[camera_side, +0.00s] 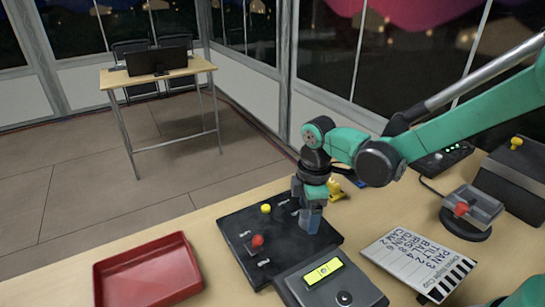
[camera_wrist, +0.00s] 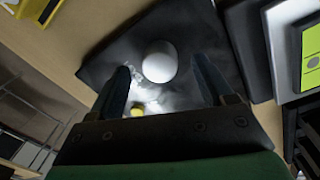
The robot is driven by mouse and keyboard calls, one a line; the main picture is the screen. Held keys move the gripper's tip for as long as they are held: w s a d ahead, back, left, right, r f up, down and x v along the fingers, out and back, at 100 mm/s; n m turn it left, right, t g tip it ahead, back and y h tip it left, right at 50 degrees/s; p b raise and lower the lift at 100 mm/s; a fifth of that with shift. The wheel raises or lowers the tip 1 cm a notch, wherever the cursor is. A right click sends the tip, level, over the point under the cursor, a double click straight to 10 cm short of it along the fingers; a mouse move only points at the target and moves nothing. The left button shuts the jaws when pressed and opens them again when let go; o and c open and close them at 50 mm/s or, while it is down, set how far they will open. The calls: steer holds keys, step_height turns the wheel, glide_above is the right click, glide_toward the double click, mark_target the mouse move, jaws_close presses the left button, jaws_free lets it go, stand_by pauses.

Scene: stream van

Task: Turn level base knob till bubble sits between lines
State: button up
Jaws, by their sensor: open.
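The level base (camera_side: 300,292) is a grey box at the front centre with a yellow-green vial (camera_side: 323,271) and a round black knob (camera_side: 344,298) on top. The bubble's place against the lines is too small to tell. In the wrist view part of the vial plate (camera_wrist: 311,55) shows at the right edge. My gripper (camera_side: 311,224) points down over the far right part of a black panel (camera_side: 234,235), behind the level base. In the wrist view my open gripper (camera_wrist: 162,66) has its fingers either side of a white round knob (camera_wrist: 159,62); contact cannot be told.
The panel also bears a red knob (camera_side: 257,241) and a yellow knob (camera_side: 266,209). A red tray (camera_side: 147,272) lies left, a clapperboard (camera_side: 415,262) right. A grey box with a red stick (camera_side: 461,209) stands farther right. Bare tabletop shows between tray and panel.

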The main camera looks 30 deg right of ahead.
steer(key=shift+s+a+r, duration=0.1)
steer(key=shift+s+r, duration=0.05)
steer(key=shift+r, duration=2.3)
steer(key=shift+s+d+r, duration=0.1)
steer(key=shift+d+r, duration=0.1)
steer(key=shift+r, duration=0.05)
steer(key=s+d+r+m+t, duration=0.5)
steer(key=s+d+m+t, duration=0.1)
steer(key=m, duration=0.7)
steer(key=shift+s+t, duration=0.3)
steer(key=shift+s, duration=0.3)
